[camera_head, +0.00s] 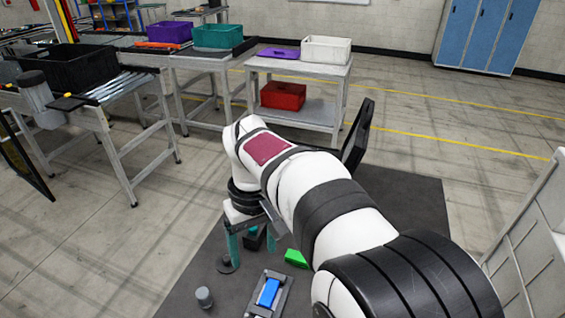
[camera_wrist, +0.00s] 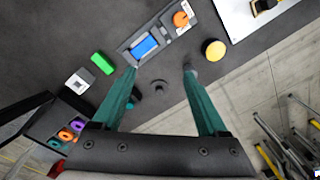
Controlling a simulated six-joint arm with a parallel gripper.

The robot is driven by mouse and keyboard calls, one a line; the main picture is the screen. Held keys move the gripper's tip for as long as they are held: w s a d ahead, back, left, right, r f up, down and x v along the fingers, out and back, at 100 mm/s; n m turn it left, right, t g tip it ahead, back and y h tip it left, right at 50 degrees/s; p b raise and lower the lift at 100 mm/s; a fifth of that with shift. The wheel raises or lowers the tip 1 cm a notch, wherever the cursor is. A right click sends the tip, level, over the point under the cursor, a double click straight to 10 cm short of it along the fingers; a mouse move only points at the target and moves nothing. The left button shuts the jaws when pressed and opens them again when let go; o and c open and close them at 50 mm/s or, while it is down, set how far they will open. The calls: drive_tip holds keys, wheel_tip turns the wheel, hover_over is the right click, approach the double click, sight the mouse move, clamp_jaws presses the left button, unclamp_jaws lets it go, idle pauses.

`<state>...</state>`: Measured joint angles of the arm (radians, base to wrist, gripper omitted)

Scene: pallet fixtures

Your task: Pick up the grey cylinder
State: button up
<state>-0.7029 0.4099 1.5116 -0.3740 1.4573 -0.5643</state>
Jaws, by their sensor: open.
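The grey cylinder (camera_head: 204,297) stands upright on the dark mat, near the bottom of the head view. In the wrist view, a small grey patch at the tip of the right finger seems to be the grey cylinder (camera_wrist: 190,67), mostly hidden by that finger. My gripper (camera_head: 249,256) has two teal fingers pointing down; it is open, up and to the right of the cylinder in the head view. In the wrist view the space between my gripper's fingertips (camera_wrist: 160,69) holds nothing. A dark round base with a peg (camera_wrist: 158,87) lies below that space.
A grey fixture with a blue block (camera_head: 268,292) is right of the cylinder. A green block (camera_head: 296,258) is beyond it. The wrist view also shows a yellow dome (camera_wrist: 215,49), an orange piece (camera_wrist: 181,19), a grey-white block (camera_wrist: 80,80) and a black bin with colored rings (camera_wrist: 50,122).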

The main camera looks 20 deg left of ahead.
sight(202, 292)
drive_tip(key=s+a+f+n, duration=0.1)
drive_tip(key=a+f+n, duration=0.2)
drive_tip(key=a, duration=0.4)
drive_tip(key=s+a+f+n, duration=0.2)
drive_tip(key=a+f, duration=0.1)
drive_tip(key=a, duration=0.4)
wheel_tip(202, 292, down, 16)
drive_tip(key=shift+d+r, duration=0.1)
drive_tip(key=shift+d, duration=0.05)
drive_tip(key=shift+w, duration=0.1)
clamp_jaws()
